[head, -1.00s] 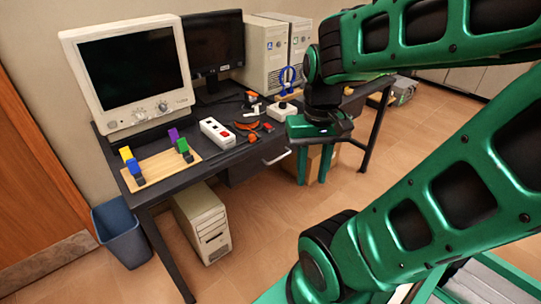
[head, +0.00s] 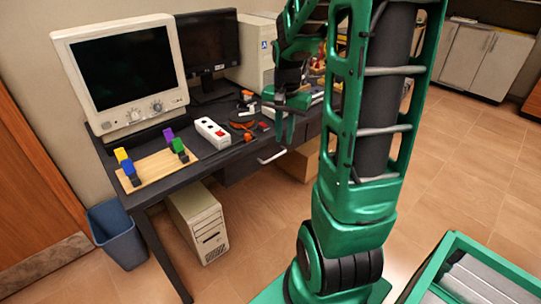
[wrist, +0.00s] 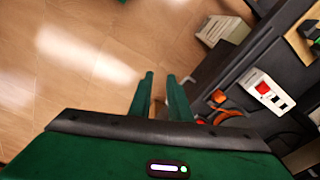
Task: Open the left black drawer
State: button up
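The left black drawer (head: 238,168) hangs under the dark desk's front edge and looks shut. Its pale bar handle (head: 272,157) sticks out from the front. My gripper (head: 284,128) is near the desk's front edge, above and slightly right of the handle in the head view. In the wrist view my gripper's two green fingers (wrist: 163,82) are apart with nothing seen between them. The fingers point past the desk front toward the floor. I cannot tell how far the fingertips are from the handle.
A beige computer tower (head: 198,222) and a blue bin (head: 118,235) stand on the floor. Floor before the drawer is clear.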

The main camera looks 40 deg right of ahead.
aim_at(272, 159)
jog(key=w+d+f+m+t, duration=0.1)
jog(key=w+d+f+m, duration=0.5)
jog(key=w+f, duration=0.4)
jog(key=shift+n+y, duration=0.4)
jog(key=shift+n, duration=0.3)
jog(key=w+f, duration=0.1)
jog(key=f, duration=0.2)
jog(key=w+f, duration=0.1)
jog(key=f, duration=0.2)
jog(key=w+d+f, duration=0.1)
jog(key=f, duration=0.2)
jog(key=shift+f, duration=0.2)
jog(key=shift+c, duration=0.7)
grip_shut()
